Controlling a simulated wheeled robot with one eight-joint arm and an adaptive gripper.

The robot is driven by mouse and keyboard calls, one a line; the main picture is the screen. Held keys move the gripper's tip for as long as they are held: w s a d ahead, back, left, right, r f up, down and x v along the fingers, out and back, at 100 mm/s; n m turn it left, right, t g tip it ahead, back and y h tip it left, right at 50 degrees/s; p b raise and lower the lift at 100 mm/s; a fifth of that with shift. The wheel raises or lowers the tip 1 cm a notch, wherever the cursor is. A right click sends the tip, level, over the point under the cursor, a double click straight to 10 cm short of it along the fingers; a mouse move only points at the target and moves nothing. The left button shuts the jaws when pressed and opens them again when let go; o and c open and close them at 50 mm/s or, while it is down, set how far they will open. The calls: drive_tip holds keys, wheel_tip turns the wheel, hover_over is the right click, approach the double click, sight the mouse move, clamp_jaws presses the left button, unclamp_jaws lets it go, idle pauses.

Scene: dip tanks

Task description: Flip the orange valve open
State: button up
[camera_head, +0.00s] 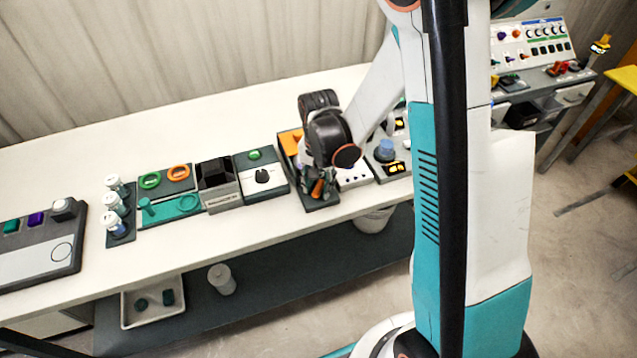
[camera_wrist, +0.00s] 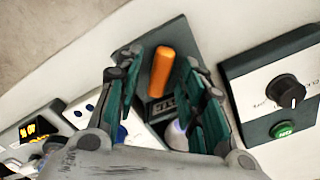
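The orange valve handle (camera_wrist: 162,72) is a rounded lever on a dark plate (camera_wrist: 178,32), which carries a small label. In the wrist view it lies between the two teal-padded fingers of my gripper (camera_wrist: 166,80), with a gap on either side. The fingers are spread and do not appear to touch it. In the head view my gripper (camera_head: 318,178) points down over the valve's dark panel (camera_head: 322,205).
A panel with a black knob (camera_head: 262,176) and green button (camera_head: 254,154) stands just left of the valve. To the right is a panel with a blue round knob (camera_head: 386,147) and lit displays. Further left are a black-topped box (camera_head: 214,175) and white-capped bottles (camera_head: 113,202).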

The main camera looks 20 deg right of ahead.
clamp_jaws()
drive_tip(key=shift+n, duration=0.3)
drive_tip(key=n+b, duration=0.2)
drive_tip(key=n, duration=0.1)
drive_tip(key=shift+n+b, duration=0.5)
drive_tip(key=shift+n, duration=1.7)
unclamp_jaws()
